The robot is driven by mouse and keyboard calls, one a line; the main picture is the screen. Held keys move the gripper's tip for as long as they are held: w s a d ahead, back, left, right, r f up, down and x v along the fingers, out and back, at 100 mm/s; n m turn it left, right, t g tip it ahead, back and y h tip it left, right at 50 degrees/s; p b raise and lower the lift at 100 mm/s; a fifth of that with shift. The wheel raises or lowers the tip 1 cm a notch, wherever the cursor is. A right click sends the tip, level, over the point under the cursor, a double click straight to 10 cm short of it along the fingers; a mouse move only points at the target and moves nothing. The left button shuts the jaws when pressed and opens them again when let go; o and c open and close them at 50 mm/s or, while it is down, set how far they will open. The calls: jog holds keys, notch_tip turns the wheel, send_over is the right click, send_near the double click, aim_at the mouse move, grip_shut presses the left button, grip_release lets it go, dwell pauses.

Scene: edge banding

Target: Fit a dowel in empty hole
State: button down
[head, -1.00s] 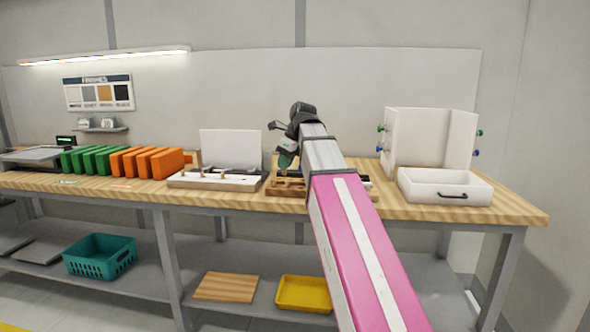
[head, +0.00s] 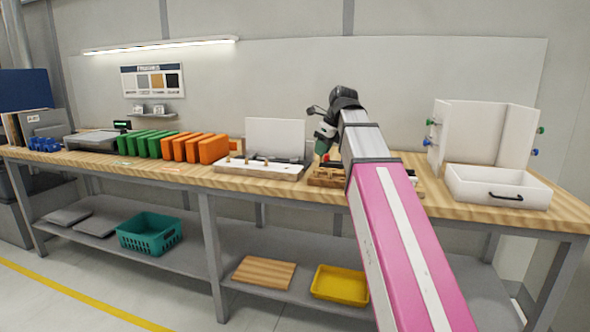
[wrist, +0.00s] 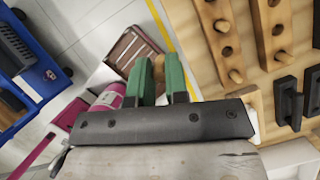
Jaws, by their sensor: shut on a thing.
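My gripper (head: 322,153) is above the wooden dowel rack (head: 328,179) on the bench, right of a white board (head: 258,170) with a few short dowels standing in its top. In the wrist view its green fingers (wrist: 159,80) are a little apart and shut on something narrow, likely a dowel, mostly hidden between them. The wooden rack also shows in the wrist view (wrist: 245,60), with open holes and several light dowels (wrist: 280,58). Which hole of the white board is empty is too small to tell.
Orange blocks (head: 195,148) and green blocks (head: 147,143) stand left of the board. A white upright panel (head: 275,138) is behind it. A white drawer (head: 498,187) and white cabinet (head: 470,132) stand at the right. Bare bench shows along the front edge.

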jog(key=w+a, duration=0.5)
jog(key=w, duration=0.5)
send_over(284, 167)
jog(key=s+d, duration=0.1)
jog(key=shift+s+d+f, duration=0.1)
jog(key=shift+f, duration=1.85)
jog(key=shift+s+d+f, duration=0.1)
jog(key=shift+f, duration=1.8)
jog(key=shift+f, duration=1.4)
jog(key=c, duration=1.1)
grip_release()
jog(key=shift+o, duration=0.2)
jog(key=shift+r, duration=0.2)
jog(key=shift+r, duration=2.35)
